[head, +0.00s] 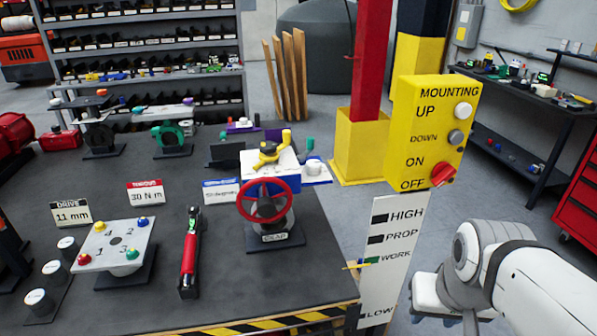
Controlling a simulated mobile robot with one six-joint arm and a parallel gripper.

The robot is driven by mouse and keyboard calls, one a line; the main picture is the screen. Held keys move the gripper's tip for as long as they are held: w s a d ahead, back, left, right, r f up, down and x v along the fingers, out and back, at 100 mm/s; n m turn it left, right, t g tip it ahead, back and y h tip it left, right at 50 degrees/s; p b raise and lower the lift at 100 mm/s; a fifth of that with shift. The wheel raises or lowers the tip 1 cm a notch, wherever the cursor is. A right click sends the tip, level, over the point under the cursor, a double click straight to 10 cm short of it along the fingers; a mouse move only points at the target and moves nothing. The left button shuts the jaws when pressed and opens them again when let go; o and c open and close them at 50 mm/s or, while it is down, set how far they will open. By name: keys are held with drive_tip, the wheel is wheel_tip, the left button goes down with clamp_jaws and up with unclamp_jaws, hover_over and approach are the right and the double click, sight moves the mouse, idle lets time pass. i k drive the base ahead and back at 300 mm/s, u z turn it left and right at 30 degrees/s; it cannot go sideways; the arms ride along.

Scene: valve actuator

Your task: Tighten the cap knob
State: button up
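The valve actuator (271,207) stands on the dark workbench, with a red handwheel (264,202) on its front and a white and blue housing above. A yellow knob (269,152) with a raised handle sits on top of the housing. A white rounded cap (313,166) sits on a blue plate at its right. I cannot tell for certain which of these is the cap knob, or how tight either is. My arm is at the lower right, well apart from the actuator. My gripper is not clearly visible; the arm's end runs out at the bottom edge.
A red torque tool (190,252) lies left of the actuator, near a white plate with coloured knobs (116,246). The bench's striped front edge (290,320) is below.

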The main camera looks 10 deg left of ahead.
sight(267, 147)
drive_tip(key=z, duration=0.15)
drive_tip(key=k, duration=0.75)
drive_tip(key=u, duration=0.8)
drive_tip(key=i, duration=1)
drive_tip(key=u, duration=0.05)
